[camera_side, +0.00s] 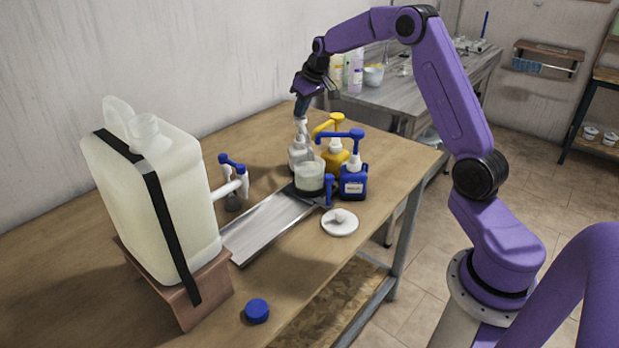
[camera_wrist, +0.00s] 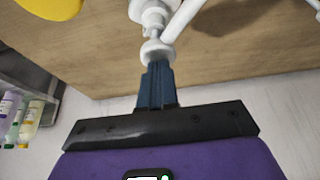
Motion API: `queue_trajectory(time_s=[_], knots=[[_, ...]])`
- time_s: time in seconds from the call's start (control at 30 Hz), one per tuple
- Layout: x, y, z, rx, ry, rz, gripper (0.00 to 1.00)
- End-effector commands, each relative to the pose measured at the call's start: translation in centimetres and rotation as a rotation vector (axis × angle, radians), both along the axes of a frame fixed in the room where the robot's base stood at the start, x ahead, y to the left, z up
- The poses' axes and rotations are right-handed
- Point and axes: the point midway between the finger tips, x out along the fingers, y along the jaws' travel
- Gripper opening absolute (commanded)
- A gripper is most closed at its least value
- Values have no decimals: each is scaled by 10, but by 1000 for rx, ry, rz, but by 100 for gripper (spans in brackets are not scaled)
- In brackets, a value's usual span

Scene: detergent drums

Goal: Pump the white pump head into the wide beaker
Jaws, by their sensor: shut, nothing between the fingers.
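The white pump head (camera_side: 302,127) stands on a pale bottle (camera_side: 298,152) at the back of the group. My gripper (camera_side: 301,115) is shut and empty, pointing down right above the pump head. In the wrist view my fingertips (camera_wrist: 157,66) meet the rounded top of the white pump head (camera_wrist: 156,48); I cannot tell touching from a tiny gap. The wide beaker (camera_side: 310,176) is clear, looks pale above and dark at its base, and stands just in front of the pale bottle. The pump's spout end is hard to make out in the side view.
A yellow pump bottle (camera_side: 335,157) and a blue pump bottle (camera_side: 353,183) stand close on the right. A metal channel (camera_side: 264,226) runs toward a large jug (camera_side: 150,200) with a tap. A white lid (camera_side: 339,223) and a blue cap (camera_side: 257,310) lie in front.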

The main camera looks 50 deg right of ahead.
Motion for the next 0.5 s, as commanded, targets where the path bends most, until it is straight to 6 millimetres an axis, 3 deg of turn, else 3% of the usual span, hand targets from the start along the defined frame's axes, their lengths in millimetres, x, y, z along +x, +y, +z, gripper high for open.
queue_trajectory(time_s=[0.37,0.5], knots=[[-1,0,-22,3,7,-1,0],[-1,0,-21,2,6,-1,0]])
